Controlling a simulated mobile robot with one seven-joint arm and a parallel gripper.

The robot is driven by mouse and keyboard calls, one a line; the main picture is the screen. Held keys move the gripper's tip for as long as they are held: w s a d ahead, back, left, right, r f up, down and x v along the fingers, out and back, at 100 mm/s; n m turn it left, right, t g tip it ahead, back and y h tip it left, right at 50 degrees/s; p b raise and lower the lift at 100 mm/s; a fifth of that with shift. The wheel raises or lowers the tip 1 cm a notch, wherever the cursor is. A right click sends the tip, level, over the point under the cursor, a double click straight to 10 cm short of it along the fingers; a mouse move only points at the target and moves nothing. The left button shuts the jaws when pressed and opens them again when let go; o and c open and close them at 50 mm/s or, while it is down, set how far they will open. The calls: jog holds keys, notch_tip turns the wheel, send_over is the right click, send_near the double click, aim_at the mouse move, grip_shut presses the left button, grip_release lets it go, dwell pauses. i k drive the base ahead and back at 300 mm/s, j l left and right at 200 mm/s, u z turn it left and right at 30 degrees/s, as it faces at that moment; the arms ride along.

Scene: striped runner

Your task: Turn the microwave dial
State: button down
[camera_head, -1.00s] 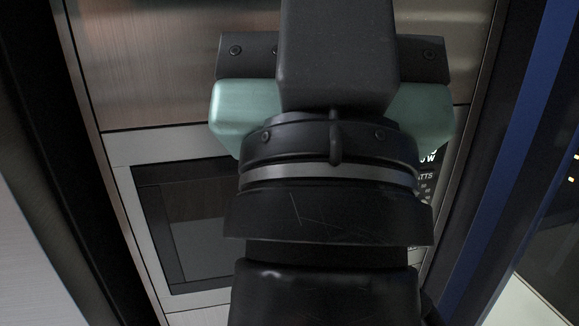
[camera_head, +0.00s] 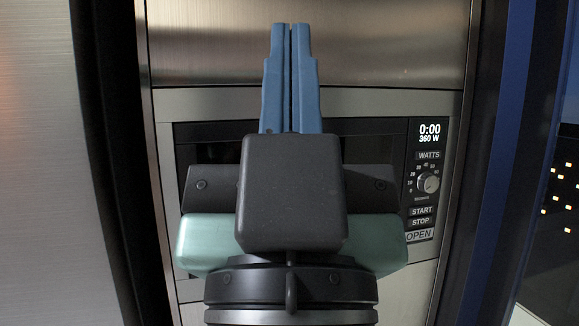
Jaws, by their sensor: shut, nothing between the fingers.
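The microwave (camera_head: 210,104) is built into a steel cabinet front, with a dark door window mostly hidden behind my arm. Its dial (camera_head: 428,183) is a small round silver knob on the black control panel at the right, with a number scale around it. My gripper (camera_head: 291,28) has two blue fingers pressed together, pointing up in the picture. It is shut and empty, in front of the microwave and the steel panel above it. It is to the left of the dial and apart from it.
The panel also has a display (camera_head: 429,133) reading 0:00 and 360 W, START (camera_head: 422,211) and STOP (camera_head: 421,222) buttons, and an OPEN button (camera_head: 419,235) below. A steel surface (camera_head: 70,160) stands at the left. A blue upright (camera_head: 520,140) stands at the right.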

aim_at(426, 182)
jog(key=i+l+z, duration=0.1)
jog(key=i+z, duration=0.45)
jog(key=z, duration=0.15)
